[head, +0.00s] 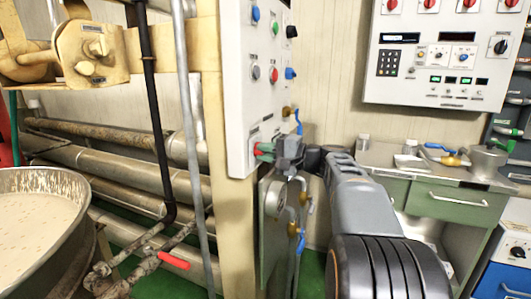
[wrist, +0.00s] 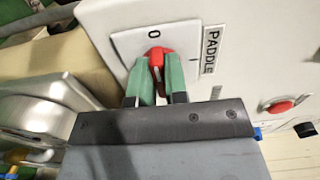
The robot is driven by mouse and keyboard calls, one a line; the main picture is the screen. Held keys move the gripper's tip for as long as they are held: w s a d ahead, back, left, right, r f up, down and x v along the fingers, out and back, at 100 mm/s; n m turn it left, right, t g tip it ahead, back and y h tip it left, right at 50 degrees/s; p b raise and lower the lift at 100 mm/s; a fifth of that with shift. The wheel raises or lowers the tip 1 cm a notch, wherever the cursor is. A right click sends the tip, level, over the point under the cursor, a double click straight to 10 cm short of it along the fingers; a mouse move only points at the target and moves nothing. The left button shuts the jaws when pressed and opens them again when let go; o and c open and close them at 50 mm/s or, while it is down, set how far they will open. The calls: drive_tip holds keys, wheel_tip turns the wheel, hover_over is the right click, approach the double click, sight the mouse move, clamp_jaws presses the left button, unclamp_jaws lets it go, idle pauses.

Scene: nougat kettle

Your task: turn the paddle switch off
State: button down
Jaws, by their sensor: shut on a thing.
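The paddle switch is a red rotary knob (wrist: 156,53) on a white square plate (wrist: 128,42) marked "0", with a "PADDLE" label (wrist: 210,50) beside it. My gripper (wrist: 158,82) has its green fingers shut on the knob, one on each side. The fingers hide part of the knob, and I cannot tell clearly which mark it points to. In the head view my gripper (head: 266,150) is against the lower part of the grey control panel (head: 250,95), and the knob is mostly hidden there.
Other buttons and knobs sit higher on the same panel, such as a red button (head: 273,75). Pipes and blue-handled valves (head: 301,243) hang just below my gripper. A kettle of pale mix (head: 40,215) stands at left. A green-drawered bench (head: 447,200) is at right.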

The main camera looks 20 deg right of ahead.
drive_tip(key=c, duration=1.1)
unclamp_jaws()
drive_tip(key=shift+c, duration=0.2)
drive_tip(key=p+v, duration=0.2)
drive_tip(key=v, duration=1.1)
drive_tip(key=shift+s+d, duration=0.25)
drive_tip(key=shift+s, duration=0.1)
drive_tip(key=s+a+n+g+h+p, duration=0.25)
drive_tip(key=a+g+p, duration=0.45)
drive_tip(key=a+p, duration=0.65)
drive_tip(key=s+a+r+n+g+h+p, duration=0.1)
drive_tip(key=s+a+n+g+h+p, duration=0.1)
drive_tip(key=s+a+n+h+p, duration=0.4)
drive_tip(key=s+n+h+p, duration=0.1)
drive_tip(key=s+h+p, duration=0.2)
drive_tip(key=p, duration=0.3)
drive_tip(key=shift+a+g+p, duration=0.15)
drive_tip(key=shift+g+p, duration=0.15)
drive_tip(key=shift+p, duration=0.1)
